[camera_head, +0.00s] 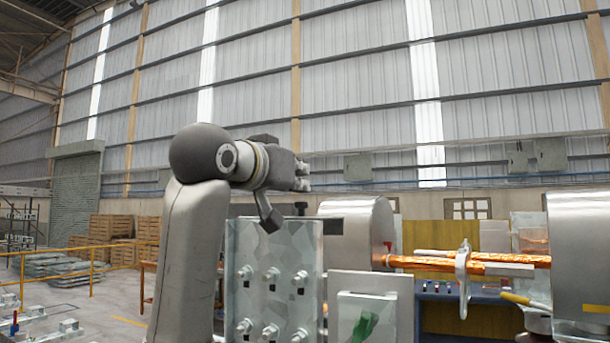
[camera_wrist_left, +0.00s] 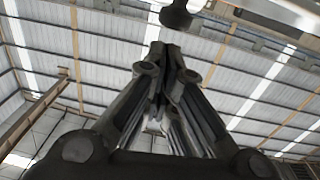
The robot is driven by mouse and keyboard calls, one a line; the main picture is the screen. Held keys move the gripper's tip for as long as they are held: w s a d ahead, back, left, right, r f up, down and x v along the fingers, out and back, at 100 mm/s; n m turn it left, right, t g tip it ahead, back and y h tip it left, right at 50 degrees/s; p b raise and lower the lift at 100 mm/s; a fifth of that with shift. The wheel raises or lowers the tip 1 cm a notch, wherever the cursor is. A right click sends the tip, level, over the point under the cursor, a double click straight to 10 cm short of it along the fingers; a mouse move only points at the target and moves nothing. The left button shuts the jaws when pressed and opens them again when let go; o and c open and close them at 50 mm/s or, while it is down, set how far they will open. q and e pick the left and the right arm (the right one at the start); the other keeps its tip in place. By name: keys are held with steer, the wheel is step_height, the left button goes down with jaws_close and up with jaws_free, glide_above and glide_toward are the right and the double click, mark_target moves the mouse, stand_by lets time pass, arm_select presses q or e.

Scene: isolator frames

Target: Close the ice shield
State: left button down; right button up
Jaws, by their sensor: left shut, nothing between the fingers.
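No part in view is plainly marked as the ice shield. The nearest candidate is a pale, mottled upright plate (camera_head: 255,300) with several bolts, low in the middle of the head view. A black knob (camera_head: 301,206) stands at its top right. My left gripper (camera_head: 303,177) points right above this plate, apart from it and slightly above the knob. In the left wrist view my left gripper's fingers (camera_wrist_left: 170,55) are together with nothing between them. A dark round-ended part (camera_wrist_left: 176,14) shows just beyond the fingertips. My right gripper is in neither view.
Right of the plate are a grey box with a green handle (camera_head: 365,326), a metal cylinder (camera_head: 358,222), copper-coloured rods (camera_head: 430,263) and a larger metal housing (camera_head: 578,250). Wooden crates (camera_head: 110,226) and a yellow railing (camera_head: 60,252) stand far left. The air above the equipment looks clear.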

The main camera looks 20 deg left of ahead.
arm_select(q)
steer(key=shift+w+a+f+g, duration=0.1)
steer(key=shift+w+f+g, duration=0.1)
steer(key=shift+f+g, duration=0.1)
steer(key=shift+w, duration=0.15)
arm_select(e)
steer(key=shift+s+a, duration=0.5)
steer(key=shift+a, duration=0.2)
